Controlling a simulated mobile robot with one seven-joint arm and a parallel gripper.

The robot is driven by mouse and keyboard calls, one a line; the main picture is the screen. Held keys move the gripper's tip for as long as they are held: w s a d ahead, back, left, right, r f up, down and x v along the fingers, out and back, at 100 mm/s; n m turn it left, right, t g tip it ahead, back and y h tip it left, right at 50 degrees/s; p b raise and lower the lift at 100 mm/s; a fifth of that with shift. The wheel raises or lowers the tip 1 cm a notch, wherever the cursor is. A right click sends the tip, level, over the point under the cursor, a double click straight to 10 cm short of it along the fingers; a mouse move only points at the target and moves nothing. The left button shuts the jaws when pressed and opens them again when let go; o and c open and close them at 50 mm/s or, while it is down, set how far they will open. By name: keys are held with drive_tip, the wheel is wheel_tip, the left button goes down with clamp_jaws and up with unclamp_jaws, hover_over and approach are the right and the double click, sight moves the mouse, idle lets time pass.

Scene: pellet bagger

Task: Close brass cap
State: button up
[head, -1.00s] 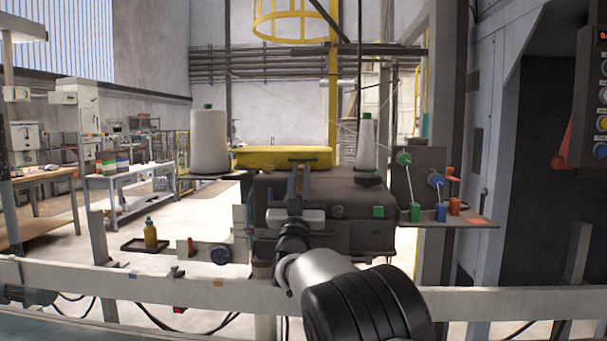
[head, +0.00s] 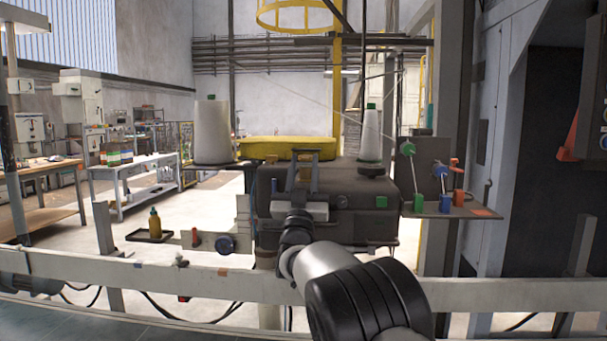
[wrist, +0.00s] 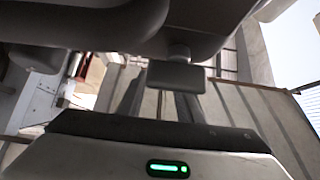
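I cannot tell whether anything is touched. Dark rounded machine parts (wrist: 100,20) fill the top of the wrist view.
A pale rail (head: 190,283) crosses in front of the machine. A white thread cone (head: 212,132) and a smaller cone (head: 370,135) stand at either side. A side shelf (head: 455,209) carries colored parts. A large grey cabinet (head: 495,150) stands right.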

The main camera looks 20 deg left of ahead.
drive_tip(key=v, duration=1.7)
drive_tip(key=shift+s+p, duration=0.2)
drive_tip(key=shift+p, duration=0.2)
drive_tip(key=w+d+r+g, duration=0.4)
drive_tip(key=w+d, duration=0.1)
drive_tip(key=d, duration=0.2)
drive_tip(key=s+d+g+h, duration=0.1)
drive_tip(key=s+d+g, duration=0.2)
drive_tip(key=d+g, duration=0.55)
drive_tip(key=s+d+f+m+g+h, duration=0.1)
drive_tip(key=s+d+f+g, duration=0.2)
drive_tip(key=s+d+f, duration=0.55)
drive_tip(key=s+d+f+g+h, duration=0.15)
drive_tip(key=s+d, duration=0.35)
drive_tip(key=s, duration=0.8)
drive_tip(key=s+d+f+m+g+h, duration=0.1)
drive_tip(key=s+d+f+g+h, duration=0.2)
drive_tip(key=s+d, duration=0.6)
drive_tip(key=s+a+r+y+p, duration=0.1)
drive_tip(key=s+r+p, duration=0.2)
drive_tip(key=r+p, duration=2.2)
drive_tip(key=shift+a+r+g+p, duration=0.2)
drive_tip(key=shift+r+g+p, duration=0.15)
drive_tip(key=shift+p, duration=0.8)
